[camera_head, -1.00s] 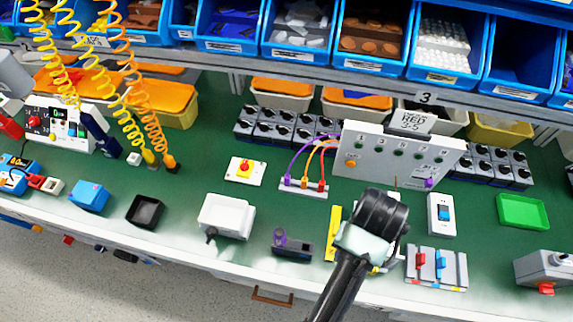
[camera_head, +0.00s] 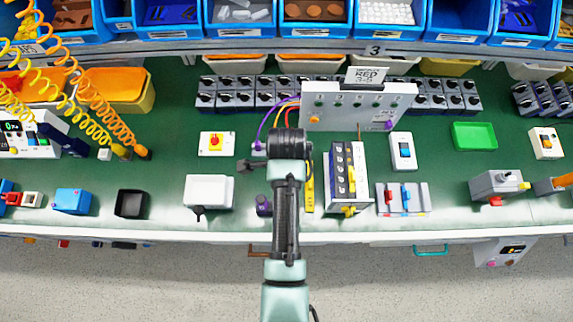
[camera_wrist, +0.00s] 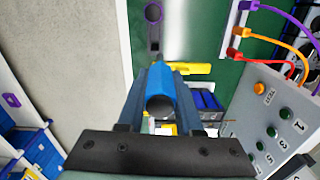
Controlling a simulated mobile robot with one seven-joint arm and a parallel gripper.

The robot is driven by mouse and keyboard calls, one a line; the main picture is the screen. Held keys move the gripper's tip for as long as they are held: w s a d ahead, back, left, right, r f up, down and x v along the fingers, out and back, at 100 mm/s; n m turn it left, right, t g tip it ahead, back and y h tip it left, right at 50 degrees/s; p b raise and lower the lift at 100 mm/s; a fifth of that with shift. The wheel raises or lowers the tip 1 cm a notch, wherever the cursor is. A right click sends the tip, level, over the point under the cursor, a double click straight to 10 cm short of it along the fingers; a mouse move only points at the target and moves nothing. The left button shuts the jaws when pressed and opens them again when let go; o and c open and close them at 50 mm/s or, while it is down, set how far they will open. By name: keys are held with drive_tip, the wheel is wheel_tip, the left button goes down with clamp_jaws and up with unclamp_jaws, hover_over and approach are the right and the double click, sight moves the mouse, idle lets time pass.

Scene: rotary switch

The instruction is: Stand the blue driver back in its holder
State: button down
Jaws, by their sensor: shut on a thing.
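The blue driver (camera_wrist: 163,88) sits between the fingers of my gripper (camera_wrist: 165,72) in the wrist view, with its dark round end towards the camera. My gripper is shut on it, above the bench. In the head view the black hand (camera_head: 289,143) hides the fingers and the driver. A dark block with a purple ring (camera_head: 264,205) stands at the bench front, just left of my arm; the ring also shows at the top of the wrist view (camera_wrist: 153,13). I cannot tell whether this block is the holder.
A switch box (camera_head: 345,180) and a yellow strip (camera_head: 309,190) lie just right of my arm. A numbered panel (camera_head: 358,107) with cables stands behind. A white box (camera_head: 208,192) is on the left. Green bench shows between things.

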drive_tip(key=m+p, duration=0.1)
drive_tip(key=m, duration=0.1)
drive_tip(key=m+p, duration=0.1)
drive_tip(key=m, duration=0.3)
drive_tip(key=shift+s+r+m+p, duration=0.3)
drive_tip(key=shift+s+r+p, duration=0.05)
drive_tip(key=shift+r+p, duration=0.05)
drive_tip(key=m, duration=0.1)
drive_tip(key=m+p, duration=0.1)
drive_tip(key=m, duration=0.2)
drive_tip(key=shift+s+f+m, duration=0.2)
drive_tip(key=shift+s+m, duration=0.05)
drive_tip(key=shift+m, duration=0.05)
drive_tip(key=shift+r+p, duration=0.1)
drive_tip(key=shift+p, duration=0.3)
wheel_tip(320, 180, down, 6)
drive_tip(key=b, duration=0.4)
drive_tip(key=shift+f, duration=0.25)
idle(0.4)
wheel_tip(320, 180, down, 7)
drive_tip(key=b, duration=0.5)
idle(1.4)
drive_tip(key=c, duration=0.5)
unclamp_jaws()
drive_tip(key=shift+r, duration=0.15)
